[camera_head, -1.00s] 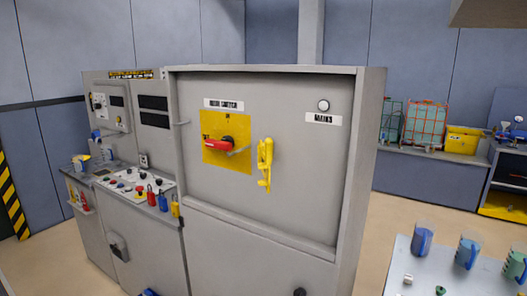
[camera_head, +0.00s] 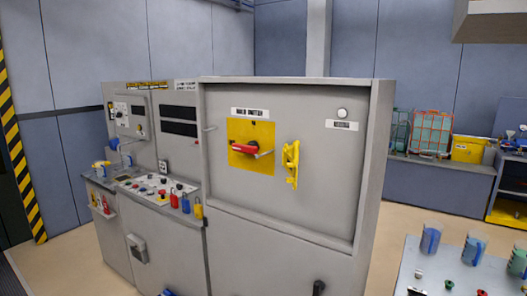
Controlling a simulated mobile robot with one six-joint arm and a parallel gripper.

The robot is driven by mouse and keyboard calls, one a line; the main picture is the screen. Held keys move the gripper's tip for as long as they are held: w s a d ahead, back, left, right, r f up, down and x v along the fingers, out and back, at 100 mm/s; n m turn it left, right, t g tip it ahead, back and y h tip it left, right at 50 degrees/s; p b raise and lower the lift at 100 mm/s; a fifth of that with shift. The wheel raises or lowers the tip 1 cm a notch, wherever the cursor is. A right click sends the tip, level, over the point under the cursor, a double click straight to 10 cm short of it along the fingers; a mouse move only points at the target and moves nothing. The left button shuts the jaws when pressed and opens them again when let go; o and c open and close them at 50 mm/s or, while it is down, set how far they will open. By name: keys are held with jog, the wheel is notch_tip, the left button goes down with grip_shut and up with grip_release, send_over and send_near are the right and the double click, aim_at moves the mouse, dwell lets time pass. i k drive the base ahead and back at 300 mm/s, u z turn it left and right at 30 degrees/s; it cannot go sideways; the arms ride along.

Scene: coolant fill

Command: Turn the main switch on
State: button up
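The main switch is a red rotary handle (camera_head: 245,148) on a yellow plate (camera_head: 238,163), on the grey cabinet front (camera_head: 225,195). The handle lies about level, and a small grey metal piece sticks out at its right. A label (camera_head: 250,112) sits above the plate; its print is too blurred to read surely. A yellow hanging piece (camera_head: 291,165), perhaps a lockout device, is on the cabinet right of the plate. A round white lamp (camera_head: 342,113) with a label is at the upper right. My gripper is not in view.
A control panel (camera_head: 152,188) with buttons and several coloured padlocks (camera_head: 185,203) is left of the switch. A table (camera_head: 410,260) with jugs (camera_head: 430,240) stands at the lower right. Floor shows between the cabinet and the back bench (camera_head: 440,180). Striped tape marks the left wall.

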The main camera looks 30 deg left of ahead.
aim_at(253, 147)
jog(key=u, duration=1.1)
jog(key=i, duration=0.75)
jog(key=z, duration=0.05)
